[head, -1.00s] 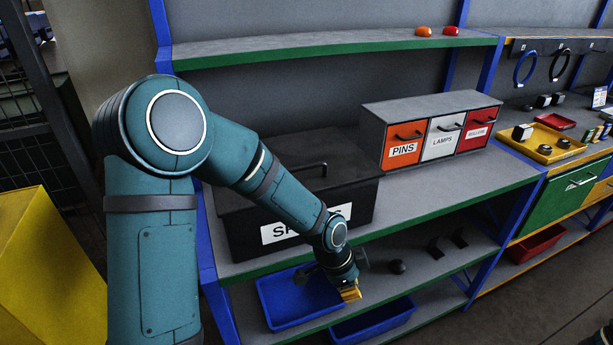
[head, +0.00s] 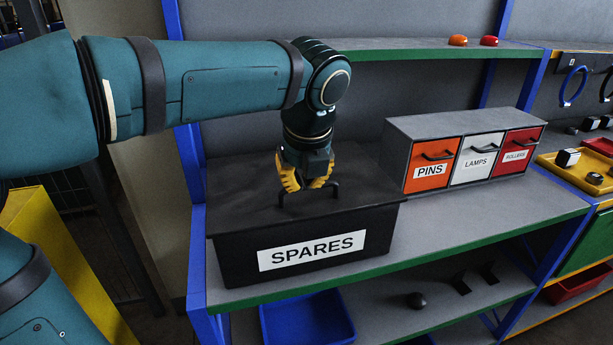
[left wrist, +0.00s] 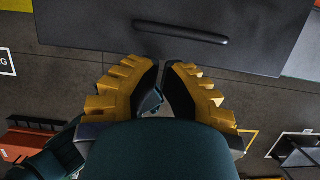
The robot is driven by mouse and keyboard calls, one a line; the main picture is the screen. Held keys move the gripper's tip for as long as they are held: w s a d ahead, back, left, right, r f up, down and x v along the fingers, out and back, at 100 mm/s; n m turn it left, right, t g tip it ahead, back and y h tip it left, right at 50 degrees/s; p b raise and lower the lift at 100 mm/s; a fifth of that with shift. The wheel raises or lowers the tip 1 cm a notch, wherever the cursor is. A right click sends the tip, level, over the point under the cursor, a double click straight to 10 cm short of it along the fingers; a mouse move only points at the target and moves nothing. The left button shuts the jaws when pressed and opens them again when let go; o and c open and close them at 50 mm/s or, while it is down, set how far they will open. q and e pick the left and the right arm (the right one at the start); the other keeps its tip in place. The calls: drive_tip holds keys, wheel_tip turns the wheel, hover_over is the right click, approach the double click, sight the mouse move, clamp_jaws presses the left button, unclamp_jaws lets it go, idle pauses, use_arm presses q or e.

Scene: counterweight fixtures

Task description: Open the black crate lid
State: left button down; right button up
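The black crate (head: 232,253) with the SPARES label stands on the shelf at the middle left. Its dark lid (head: 235,195) lies flat and closed on top. A black bar handle (head: 336,196) stands up from the lid; it also shows in the left wrist view (left wrist: 180,32). My left gripper (head: 304,184) points down over the lid at the handle, with its yellow fingers apart. In the left wrist view, the fingers (left wrist: 164,65) have a narrow gap with nothing held between them, and the handle lies beyond their tips. Exact contact cannot be told. My right gripper is not visible.
A drawer unit (head: 395,160) labelled PINS, LAMPS and ROLLERS stands right of the crate. An upper shelf (head: 405,54) with a green edge runs behind my left wrist. A blue tray (head: 308,318) sits on the shelf below. Blue posts (head: 190,165) flank the crate's left side.

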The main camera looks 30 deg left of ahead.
sight(300, 208)
use_arm(q)
drive_tip(key=b+x, duration=0.1)
drive_tip(key=x, duration=0.5)
drive_tip(key=shift+w+f+b, duration=0.1)
drive_tip(key=shift+f+b, duration=0.1)
drive_tip(key=shift+b, duration=0.1)
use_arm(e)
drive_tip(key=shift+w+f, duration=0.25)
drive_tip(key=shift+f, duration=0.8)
use_arm(q)
drive_tip(key=shift+r, duration=0.1)
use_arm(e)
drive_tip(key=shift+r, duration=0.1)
